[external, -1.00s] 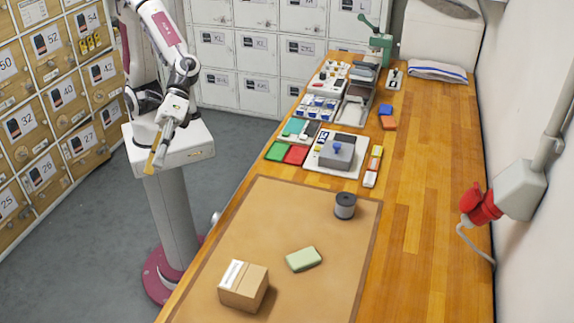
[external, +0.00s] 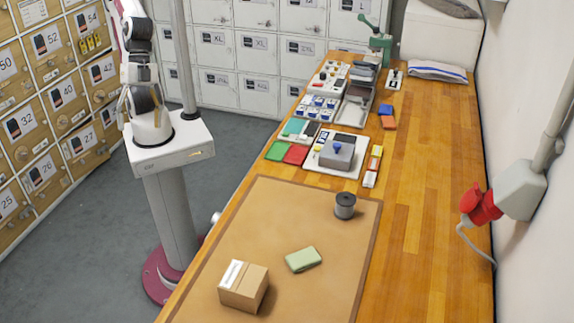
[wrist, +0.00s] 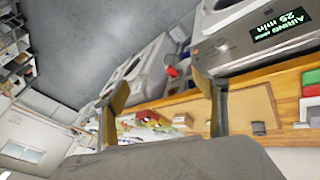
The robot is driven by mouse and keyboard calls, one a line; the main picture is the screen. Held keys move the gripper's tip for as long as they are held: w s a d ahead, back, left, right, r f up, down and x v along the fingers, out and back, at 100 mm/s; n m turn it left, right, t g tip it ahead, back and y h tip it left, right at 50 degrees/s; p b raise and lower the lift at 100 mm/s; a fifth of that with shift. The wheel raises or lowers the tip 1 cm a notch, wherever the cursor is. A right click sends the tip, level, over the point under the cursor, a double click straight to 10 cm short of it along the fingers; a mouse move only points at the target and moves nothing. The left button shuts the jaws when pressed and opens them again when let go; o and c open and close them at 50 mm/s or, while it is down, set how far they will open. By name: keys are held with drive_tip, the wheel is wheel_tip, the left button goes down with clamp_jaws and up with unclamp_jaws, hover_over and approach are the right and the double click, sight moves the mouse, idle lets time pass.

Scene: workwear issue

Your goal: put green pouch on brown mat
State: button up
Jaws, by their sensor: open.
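The pale green pouch (external: 303,259) lies flat on the brown mat (external: 275,215) in the external view, between a cardboard box and a grey spool. My gripper (external: 122,108) is at the far left, beside my arm's pedestal and well away from the table and pouch. In the wrist view, the two fingers of my gripper (wrist: 165,105) are wide apart with nothing held between them. I cannot make out the pouch in the wrist view.
The cardboard box (external: 243,286) stands on the mat's near left part. The grey spool (external: 345,206) stands near its far right corner. Beyond are red and green pads (external: 287,152) and a white tray (external: 335,155). Lockers (external: 245,75) stand behind my arm.

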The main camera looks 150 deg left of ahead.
drive_tip(key=s+a+m+y, duration=0.2)
drive_tip(key=s+a+m, duration=0.1)
drive_tip(key=s+a, duration=0.1)
drive_tip(key=shift+a+t+y, duration=0.4)
drive_tip(key=shift+a, duration=0.05)
